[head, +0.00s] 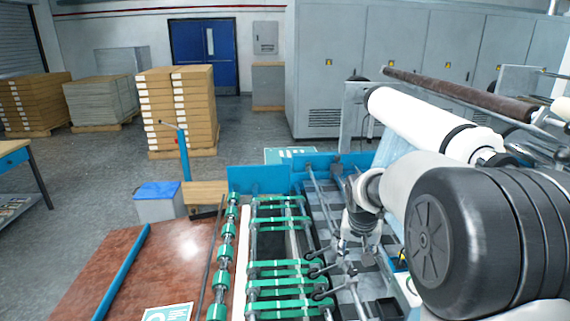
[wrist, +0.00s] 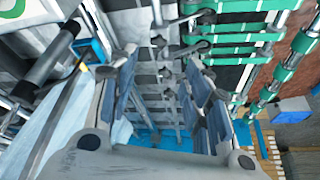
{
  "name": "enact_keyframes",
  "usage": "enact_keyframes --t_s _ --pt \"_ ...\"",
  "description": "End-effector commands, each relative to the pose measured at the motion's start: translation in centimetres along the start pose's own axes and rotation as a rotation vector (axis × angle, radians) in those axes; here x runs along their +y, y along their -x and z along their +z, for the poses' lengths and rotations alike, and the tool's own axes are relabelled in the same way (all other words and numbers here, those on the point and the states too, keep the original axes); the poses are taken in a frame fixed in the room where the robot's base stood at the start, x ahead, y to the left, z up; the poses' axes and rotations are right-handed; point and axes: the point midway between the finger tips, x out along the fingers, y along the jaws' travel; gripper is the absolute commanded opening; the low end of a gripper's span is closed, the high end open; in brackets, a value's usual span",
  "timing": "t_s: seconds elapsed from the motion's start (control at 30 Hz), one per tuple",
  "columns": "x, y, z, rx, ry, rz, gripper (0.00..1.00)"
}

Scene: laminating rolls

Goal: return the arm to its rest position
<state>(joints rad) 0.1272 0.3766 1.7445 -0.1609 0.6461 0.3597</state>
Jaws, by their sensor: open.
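My arm reaches in from the right of the head view, over the laminating machine (head: 262,180). My gripper (head: 352,245) hangs from its end, pointing down above the machine's grey bed and rods. In the wrist view my gripper (wrist: 162,72) shows two fingers spread apart, with nothing held between them. Rods and the machine bed show through the gap. The fingertips look small in the head view, and I cannot tell their exact height above the rods.
Green belt rollers (head: 280,268) lie left of my gripper, beside a brown table (head: 150,265). A white roll (head: 415,118) and a dark brown roll (head: 455,92) stand behind my arm. Stacked cartons (head: 178,108) and open floor lie farther back.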

Motion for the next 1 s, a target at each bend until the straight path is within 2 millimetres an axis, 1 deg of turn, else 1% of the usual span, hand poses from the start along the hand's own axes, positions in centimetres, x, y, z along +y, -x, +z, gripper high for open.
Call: enact_keyframes --t_s 0.03,0.17,0.2,0.27,0.3,0.37,0.4,0.47,0.5,0.63,0.7,0.8,0.9,1.0 --pt "-0.1 1.9 0.6 0.008 0.011 -0.007 0.45" --pt "0.0 6.8 3.7 0.011 0.056 -0.024 0.45" --pt "0.1 8.3 4.9 0.010 0.070 -0.029 0.45" --pt "0.3 10.3 6.7 0.011 0.093 -0.038 0.45" --pt "0.4 11.5 8.0 0.010 0.108 -0.044 0.45" --pt "0.7 13.2 10.0 0.011 0.131 -0.053 0.45" --pt "0.8 14.3 11.3 0.012 0.147 -0.059 0.45" --pt "1.1 15.7 13.5 0.012 0.170 -0.069 0.45" --pt "1.4 16.5 14.9 0.013 0.185 -0.076 0.45" --pt "2.1 18.6 19.7 0.015 0.238 -0.099 0.45" --pt "2.5 19.3 22.2 0.017 0.265 -0.111 0.45" --pt "3.1 19.8 25.3 0.017 0.299 -0.126 0.45" --pt "3.4 20.0 27.5 0.017 0.324 -0.138 0.45" --pt "3.7 20.0 28.8 0.017 0.339 -0.144 0.45"
